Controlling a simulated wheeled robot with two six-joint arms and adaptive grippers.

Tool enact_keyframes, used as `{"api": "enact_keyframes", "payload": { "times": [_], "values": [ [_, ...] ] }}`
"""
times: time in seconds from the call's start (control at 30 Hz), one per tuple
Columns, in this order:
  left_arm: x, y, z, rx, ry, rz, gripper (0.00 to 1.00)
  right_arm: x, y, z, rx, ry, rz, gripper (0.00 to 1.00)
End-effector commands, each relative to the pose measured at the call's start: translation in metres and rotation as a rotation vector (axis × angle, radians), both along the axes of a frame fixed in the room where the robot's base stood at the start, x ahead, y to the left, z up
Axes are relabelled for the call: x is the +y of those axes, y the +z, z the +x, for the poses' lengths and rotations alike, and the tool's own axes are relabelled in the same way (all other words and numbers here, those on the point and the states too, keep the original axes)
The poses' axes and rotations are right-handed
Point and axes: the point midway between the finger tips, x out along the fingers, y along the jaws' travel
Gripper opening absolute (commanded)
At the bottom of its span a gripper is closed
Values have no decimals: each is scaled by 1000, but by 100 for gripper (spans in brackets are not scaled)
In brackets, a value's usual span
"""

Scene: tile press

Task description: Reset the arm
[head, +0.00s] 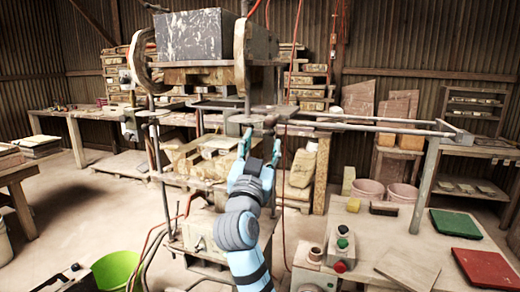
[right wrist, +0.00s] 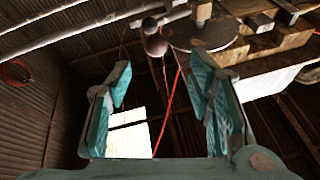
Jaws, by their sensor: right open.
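My right arm (head: 240,225) reaches up from the bottom middle of the head view, toward the tile press. My right gripper (head: 260,142) is at its end, in front of the middle of the press (head: 160,175). Its jaws are apart, with nothing seen between them. In the right wrist view the two teal fingers of the gripper (right wrist: 160,78) stand wide apart. Beyond them are a round metal plate and two dark balls, apart from the fingers. My left gripper does not show in the head view.
A long metal rail (head: 370,128) juts right from the press. The right bench holds a control box with buttons (head: 342,258), a grey tile (head: 408,270), a green tile (head: 455,224) and a red tile (head: 486,268). A green bucket (head: 117,272) stands lower left. Cables hang by the press.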

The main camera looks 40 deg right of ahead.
Motion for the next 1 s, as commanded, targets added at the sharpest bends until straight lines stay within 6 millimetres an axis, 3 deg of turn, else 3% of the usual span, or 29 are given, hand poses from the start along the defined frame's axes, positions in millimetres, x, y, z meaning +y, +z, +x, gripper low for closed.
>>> {"api": "enact_keyframes", "payload": {
  "times": [0.13, 0.67, 0.77, 0.87, 0.97, 1.0],
  "values": [
    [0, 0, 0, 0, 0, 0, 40, 12, -6, -9, 0, 1, 1, 47],
    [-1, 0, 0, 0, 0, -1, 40, 13, -6, -10, 6, -2, -5, 47],
    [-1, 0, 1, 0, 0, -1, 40, 25, -3, 5, 58, 33, -94, 47],
    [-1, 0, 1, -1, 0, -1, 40, 47, -36, 58, 204, 150, -179, 47],
    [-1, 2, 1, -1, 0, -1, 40, 71, -123, 112, 410, 297, -224, 47],
    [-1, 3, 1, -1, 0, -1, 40, 79, -166, 125, 493, 355, -225, 47]
  ]
}}
